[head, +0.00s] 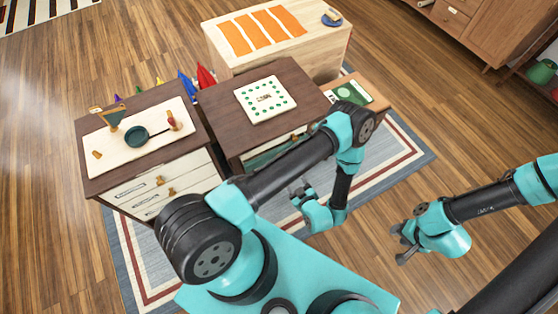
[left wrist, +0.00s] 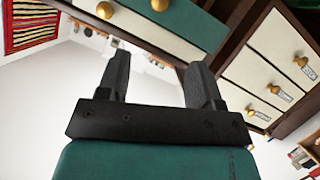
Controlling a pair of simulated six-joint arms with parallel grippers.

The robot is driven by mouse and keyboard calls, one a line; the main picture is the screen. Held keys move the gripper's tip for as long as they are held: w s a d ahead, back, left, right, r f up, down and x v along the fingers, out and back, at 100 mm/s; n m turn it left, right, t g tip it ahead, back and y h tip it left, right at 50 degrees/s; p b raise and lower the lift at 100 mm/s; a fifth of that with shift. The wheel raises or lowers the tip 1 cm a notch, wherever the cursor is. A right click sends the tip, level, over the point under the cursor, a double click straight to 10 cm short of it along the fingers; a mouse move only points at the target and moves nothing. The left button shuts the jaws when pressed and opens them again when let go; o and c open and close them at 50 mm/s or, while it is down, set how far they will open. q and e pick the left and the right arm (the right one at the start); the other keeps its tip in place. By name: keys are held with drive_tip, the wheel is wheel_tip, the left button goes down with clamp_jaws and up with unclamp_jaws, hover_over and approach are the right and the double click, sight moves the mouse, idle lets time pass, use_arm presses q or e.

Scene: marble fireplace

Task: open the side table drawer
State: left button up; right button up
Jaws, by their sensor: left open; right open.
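The dark brown side table (head: 222,112) stands in the middle of the head view. Its front has white and teal drawer fronts, partly hidden by my left arm. The left wrist view shows a teal drawer front (left wrist: 185,22) beside a white one, with brass knobs (left wrist: 105,10) near the top edge. I see no clear gap at these fronts. My left gripper (head: 297,188) is open and empty in front of the table, apart from the knobs; its fingers (left wrist: 158,68) also show in the left wrist view. My right gripper (head: 402,246) is open and empty over the floor at the right.
A dark cabinet (head: 90,184) with white drawers and a cream runner stands at left; its drawers (left wrist: 270,70) show at right in the wrist view. A pale wooden chest (head: 255,61) stands behind, a small wooden table (head: 372,86) at right.

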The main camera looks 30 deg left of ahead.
use_arm(q)
drive_tip(key=x, duration=1.7)
drive_tip(key=shift+a+f, duration=0.2)
drive_tip(key=shift+w, duration=0.1)
clamp_jaws()
idle(0.4)
